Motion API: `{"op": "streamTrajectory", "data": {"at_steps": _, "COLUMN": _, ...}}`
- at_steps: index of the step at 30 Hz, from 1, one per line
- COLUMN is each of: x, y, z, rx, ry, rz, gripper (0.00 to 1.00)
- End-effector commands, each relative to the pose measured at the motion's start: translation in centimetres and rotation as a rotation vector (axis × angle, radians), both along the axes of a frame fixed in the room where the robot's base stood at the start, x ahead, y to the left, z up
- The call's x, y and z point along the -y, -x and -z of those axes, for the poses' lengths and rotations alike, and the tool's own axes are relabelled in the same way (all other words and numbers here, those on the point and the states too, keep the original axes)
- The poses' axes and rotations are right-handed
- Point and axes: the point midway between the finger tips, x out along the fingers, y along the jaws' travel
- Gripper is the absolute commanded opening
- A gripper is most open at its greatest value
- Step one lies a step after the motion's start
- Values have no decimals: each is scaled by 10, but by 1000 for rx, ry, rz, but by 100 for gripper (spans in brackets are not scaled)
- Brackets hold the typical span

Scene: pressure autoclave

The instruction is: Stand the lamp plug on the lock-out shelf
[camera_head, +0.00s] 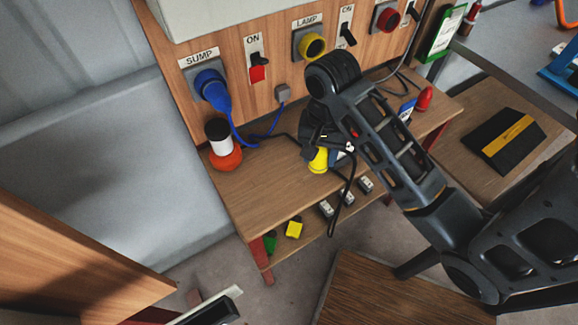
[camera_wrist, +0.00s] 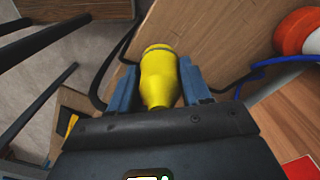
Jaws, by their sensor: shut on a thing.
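The yellow lamp plug (camera_head: 318,160) is between the jaws of my gripper (camera_head: 322,143), which is shut on it. In the wrist view the plug (camera_wrist: 159,78) sits between two blue-grey fingers, its wide end pointing away from my palm. A black cable hangs beside it. The plug is over the wooden shelf (camera_head: 270,195) below the switch panel; I cannot tell whether it touches the wood. The yellow LAMP socket (camera_head: 312,46) on the panel is empty. My arm hides part of the shelf's right side.
A blue plug (camera_head: 212,90) is in the SUMP socket. A red-and-white object (camera_head: 224,150) stands at the shelf's left; a red object (camera_head: 424,98) stands at its right. Small green and yellow blocks (camera_head: 293,228) lie on a lower shelf. The upper shelf's front left is clear.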

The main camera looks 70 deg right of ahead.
Motion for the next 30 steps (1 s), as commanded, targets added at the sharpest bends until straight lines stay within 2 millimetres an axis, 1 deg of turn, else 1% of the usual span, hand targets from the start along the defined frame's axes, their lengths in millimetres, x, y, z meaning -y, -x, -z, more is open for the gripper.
{"op": "streamTrajectory", "data": {"at_steps": 2, "x": 0, "y": -7, "z": 2, "rx": 4, "ry": 0, "rz": 4, "gripper": 0}}
{"op": "streamTrajectory", "data": {"at_steps": 10, "x": -7, "y": -16, "z": 12, "rx": 0, "ry": -4, "rz": 4, "gripper": 0}}
{"op": "streamTrajectory", "data": {"at_steps": 21, "x": -8, "y": -29, "z": 17, "rx": 3, "ry": 4, "rz": 0, "gripper": 0}}
{"op": "streamTrajectory", "data": {"at_steps": 27, "x": -18, "y": -56, "z": 33, "rx": 1, "ry": 3, "rz": -4, "gripper": 0}}
{"op": "streamTrajectory", "data": {"at_steps": 30, "x": -21, "y": -65, "z": 39, "rx": 1, "ry": 3, "rz": -3, "gripper": 0}}
